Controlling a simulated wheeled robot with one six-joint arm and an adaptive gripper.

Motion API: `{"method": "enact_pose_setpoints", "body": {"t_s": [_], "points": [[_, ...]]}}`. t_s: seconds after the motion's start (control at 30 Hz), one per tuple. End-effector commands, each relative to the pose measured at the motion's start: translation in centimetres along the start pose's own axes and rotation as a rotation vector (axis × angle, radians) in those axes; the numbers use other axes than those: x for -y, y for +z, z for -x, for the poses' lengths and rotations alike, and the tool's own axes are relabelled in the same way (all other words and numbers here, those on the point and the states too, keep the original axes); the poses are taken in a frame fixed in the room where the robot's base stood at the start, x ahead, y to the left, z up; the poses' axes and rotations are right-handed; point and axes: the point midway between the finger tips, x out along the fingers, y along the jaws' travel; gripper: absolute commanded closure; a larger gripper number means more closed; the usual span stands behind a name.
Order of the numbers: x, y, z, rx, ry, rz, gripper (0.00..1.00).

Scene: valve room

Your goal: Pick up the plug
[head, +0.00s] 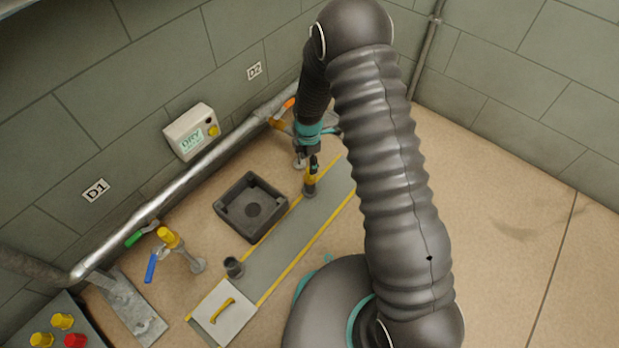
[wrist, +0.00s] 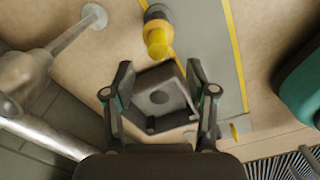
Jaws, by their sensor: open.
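The plug (head: 310,186), with a yellow top and dark grey round base, stands upright on the grey floor strip. In the wrist view the plug (wrist: 157,34) shows at the top, a little above the gap between the fingertips. My gripper (head: 313,160) hangs down right over or beside the plug in the head view, partly hiding its top; I cannot tell whether they touch. In the wrist view my gripper (wrist: 160,73) is open, with nothing held between its fingers.
A dark square basin (head: 250,208) sits left of the strip (head: 290,236). A grey cup (head: 233,267) and a pale plate (head: 224,313) with yellow handle lie nearer. Open floor lies to the right.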

Motion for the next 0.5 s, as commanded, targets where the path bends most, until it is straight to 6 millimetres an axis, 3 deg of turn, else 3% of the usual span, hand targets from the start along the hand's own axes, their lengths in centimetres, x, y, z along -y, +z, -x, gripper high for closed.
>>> {"method": "enact_pose_setpoints", "body": {"t_s": [0.1, 0.37, 0.5], "points": [[0.0, 0.0, -1.6, 0.000, -0.001, -0.001, 0.43], [-0.1, 0.1, -2.8, 0.000, 0.001, -0.001, 0.43], [-0.1, 0.1, -4.4, 0.000, -0.001, -0.001, 0.43]]}}
